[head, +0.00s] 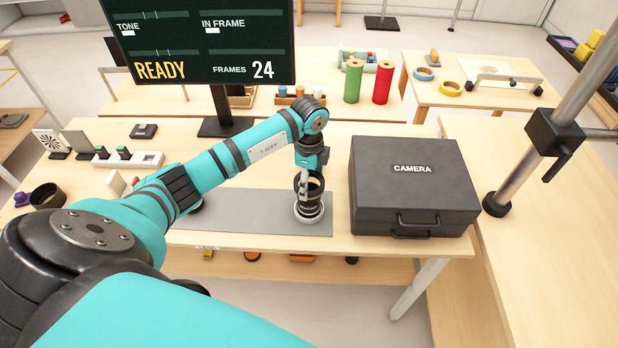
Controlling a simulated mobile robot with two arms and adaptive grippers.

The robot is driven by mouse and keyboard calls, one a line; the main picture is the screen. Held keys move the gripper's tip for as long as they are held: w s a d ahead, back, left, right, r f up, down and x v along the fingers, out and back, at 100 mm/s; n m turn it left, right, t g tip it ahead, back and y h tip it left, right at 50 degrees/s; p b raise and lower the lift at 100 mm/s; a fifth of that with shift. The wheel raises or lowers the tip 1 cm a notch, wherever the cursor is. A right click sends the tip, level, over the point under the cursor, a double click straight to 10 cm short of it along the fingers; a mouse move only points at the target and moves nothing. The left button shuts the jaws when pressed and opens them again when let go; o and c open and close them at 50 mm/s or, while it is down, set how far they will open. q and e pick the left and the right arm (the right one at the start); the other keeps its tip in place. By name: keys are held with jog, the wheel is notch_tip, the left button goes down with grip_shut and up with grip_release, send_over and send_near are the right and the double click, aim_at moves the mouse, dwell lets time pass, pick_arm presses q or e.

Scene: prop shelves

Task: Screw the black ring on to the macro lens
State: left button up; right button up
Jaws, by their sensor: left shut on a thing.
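My left gripper (304,189) points down over the grey mat (240,212) and is shut on the black ring (318,183). The ring is directly above the macro lens (310,208), a dark upright cylinder with a pale band or seat at its foot. Ring and lens look in line and very close; I cannot tell whether the threads touch. The fingers hide part of the ring and the lens top. My right gripper is not in view.
A black camera case (415,180) stands just right of the lens. A monitor (200,40) on a stand is behind my arm. A metal pole (530,150) rises at the right. The mat left of the lens is bare.

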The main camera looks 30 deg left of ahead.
pick_arm(q)
jog(key=shift+f, duration=0.45)
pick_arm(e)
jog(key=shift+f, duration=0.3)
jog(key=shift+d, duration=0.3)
pick_arm(q)
jog(key=shift+r, duration=0.1)
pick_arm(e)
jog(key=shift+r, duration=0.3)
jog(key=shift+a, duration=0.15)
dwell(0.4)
pick_arm(q)
jog(key=shift+f, duration=0.75)
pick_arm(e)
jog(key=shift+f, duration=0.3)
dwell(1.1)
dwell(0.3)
pick_arm(q)
jog(key=o, duration=1.1)
